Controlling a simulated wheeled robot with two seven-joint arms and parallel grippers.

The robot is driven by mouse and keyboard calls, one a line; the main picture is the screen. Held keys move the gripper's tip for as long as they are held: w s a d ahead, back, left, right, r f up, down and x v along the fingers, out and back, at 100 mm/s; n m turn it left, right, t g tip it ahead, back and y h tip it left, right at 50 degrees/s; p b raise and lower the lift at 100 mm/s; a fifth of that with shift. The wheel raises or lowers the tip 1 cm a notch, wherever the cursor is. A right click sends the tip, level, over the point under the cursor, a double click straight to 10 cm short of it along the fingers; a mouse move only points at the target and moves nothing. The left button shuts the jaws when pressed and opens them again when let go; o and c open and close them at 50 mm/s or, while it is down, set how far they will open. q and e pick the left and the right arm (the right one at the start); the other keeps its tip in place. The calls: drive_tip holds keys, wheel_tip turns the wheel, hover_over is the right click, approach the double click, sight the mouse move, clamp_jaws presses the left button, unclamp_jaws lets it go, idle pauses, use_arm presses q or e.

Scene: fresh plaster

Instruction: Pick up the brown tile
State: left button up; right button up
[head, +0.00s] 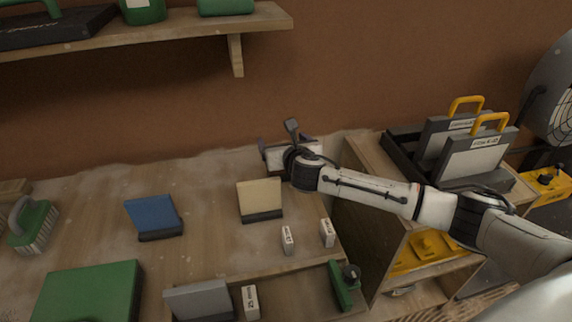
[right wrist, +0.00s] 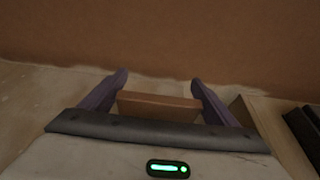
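The brown tile (right wrist: 158,106) shows in the right wrist view as a flat slab between the two purple-grey fingers of my right gripper (right wrist: 158,90). Its left and right ends lie close against the fingers in the picture; whether they are pressed on it I cannot tell. The dark palm bar of the gripper hides what is below the tile. In the head view my right gripper (head: 278,142) is at the back of the workbench, near the wall. The tile cannot be made out there behind the gripper. My left gripper is in neither view.
On the workbench (head: 200,180) stand a blue-faced float (head: 153,214), a cream one (head: 260,198) and small labelled blocks (head: 327,232). A green brush (head: 33,225) is at left. A wooden cabinet (head: 365,215) with a dark tray stands right of the gripper. A shelf (head: 170,28) hangs above.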

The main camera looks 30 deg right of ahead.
drive_tip(key=shift+r, duration=0.1)
drive_tip(key=c, duration=1.3)
